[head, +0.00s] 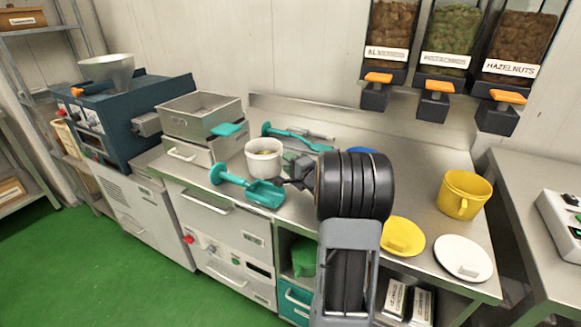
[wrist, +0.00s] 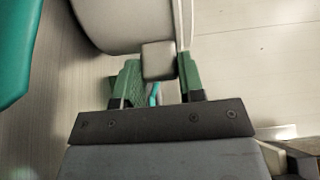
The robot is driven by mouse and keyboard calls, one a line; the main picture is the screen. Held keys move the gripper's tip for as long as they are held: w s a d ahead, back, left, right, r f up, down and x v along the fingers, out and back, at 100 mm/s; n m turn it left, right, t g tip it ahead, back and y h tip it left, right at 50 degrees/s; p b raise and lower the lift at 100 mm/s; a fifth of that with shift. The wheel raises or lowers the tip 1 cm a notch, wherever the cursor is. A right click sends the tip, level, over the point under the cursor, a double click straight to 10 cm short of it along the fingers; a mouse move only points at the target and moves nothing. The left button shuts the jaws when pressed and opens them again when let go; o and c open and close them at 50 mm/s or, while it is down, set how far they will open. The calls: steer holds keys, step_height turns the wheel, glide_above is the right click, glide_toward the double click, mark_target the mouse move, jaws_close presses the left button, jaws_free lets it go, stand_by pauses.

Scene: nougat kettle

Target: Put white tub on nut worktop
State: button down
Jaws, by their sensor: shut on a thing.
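The white tub (head: 264,162) is at the left part of the steel worktop (head: 418,170), near the metal bins. Something yellowish shows inside it. I cannot tell whether its base touches the surface. My gripper (head: 294,162) is at the tub's right side, partly hidden behind my dark wrist. In the wrist view, the tub (wrist: 115,22) fills the upper middle, and the green fingers of my gripper (wrist: 159,68) are shut on a small square grip on its side. The worktop runs below the nut dispensers.
A teal scoop (head: 262,193) lies in front of the tub and another teal tool (head: 285,133) behind it. Metal bins (head: 200,115) stand to the left. A yellow jug (head: 463,193), yellow lid (head: 402,236) and white lid (head: 463,257) are at the right. Dispensers (head: 436,85) hang above.

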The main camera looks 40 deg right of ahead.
steer(key=shift+f, duration=0.35)
steer(key=shift+f, duration=0.1)
steer(key=c, duration=0.7)
jaws_free()
steer(key=shift+f, duration=0.1)
steer(key=shift+c, duration=0.2)
